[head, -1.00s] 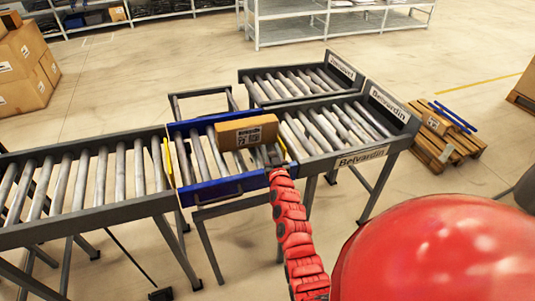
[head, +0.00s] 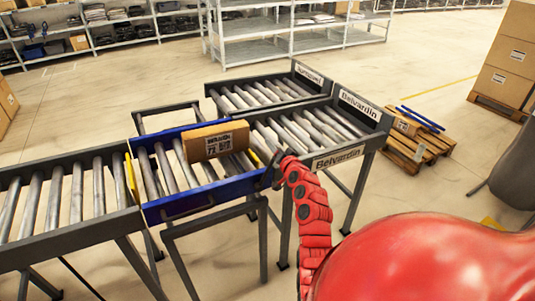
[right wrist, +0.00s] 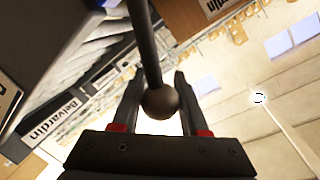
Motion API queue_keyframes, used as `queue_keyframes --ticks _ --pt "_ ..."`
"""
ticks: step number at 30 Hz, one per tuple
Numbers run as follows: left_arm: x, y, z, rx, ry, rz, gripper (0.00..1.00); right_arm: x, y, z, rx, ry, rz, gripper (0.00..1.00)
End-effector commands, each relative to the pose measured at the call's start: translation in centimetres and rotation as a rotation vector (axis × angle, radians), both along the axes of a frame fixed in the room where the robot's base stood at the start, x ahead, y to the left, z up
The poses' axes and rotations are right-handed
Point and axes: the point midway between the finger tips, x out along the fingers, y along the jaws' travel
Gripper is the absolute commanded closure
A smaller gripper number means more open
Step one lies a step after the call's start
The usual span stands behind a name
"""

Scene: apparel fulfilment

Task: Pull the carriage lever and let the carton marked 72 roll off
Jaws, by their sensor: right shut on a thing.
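The blue-sided carriage (head: 205,196) stands between the left conveyor and the right Belvardin lane. The brown carton (head: 215,142) lies on its rollers toward the back right; its label appears to read 72. My right gripper (head: 276,173) is at the carriage's front right corner. In the right wrist view, the lever, a dark rod with a round knob (right wrist: 161,102), runs between the fingers of my right gripper (right wrist: 154,95), which is shut on it. The lever is too small to make out in the head view. My left gripper is out of view.
The left roller conveyor (head: 70,197) meets the carriage's left side. To the right are two roller lanes with end walls, the near one labelled Belvardin (head: 338,157). A pallet (head: 418,146) with a carton and blue bars stands on the floor beyond. Shelves (head: 290,40) line the back.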

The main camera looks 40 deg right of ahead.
Motion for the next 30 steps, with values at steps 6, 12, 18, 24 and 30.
queue_keyframes --ticks 6,12,18,24,30 --pt "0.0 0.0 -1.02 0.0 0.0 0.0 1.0 -0.18 -0.84 -0.62 0.06 -0.015 0.0 1.0" --pt "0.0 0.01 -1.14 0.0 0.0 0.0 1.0 -0.25 -1.07 -0.67 0.077 -0.019 -0.001 1.0" --pt "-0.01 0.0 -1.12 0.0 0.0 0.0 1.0 -0.27 -1.09 -0.72 0.078 -0.018 -0.001 1.0" --pt "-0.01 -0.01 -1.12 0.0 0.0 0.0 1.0 -0.3 -1.11 -0.76 0.078 -0.018 -0.002 0.42" --pt "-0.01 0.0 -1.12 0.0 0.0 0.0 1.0 -0.25 -1.05 -0.72 0.077 -0.018 -0.001 0.27"
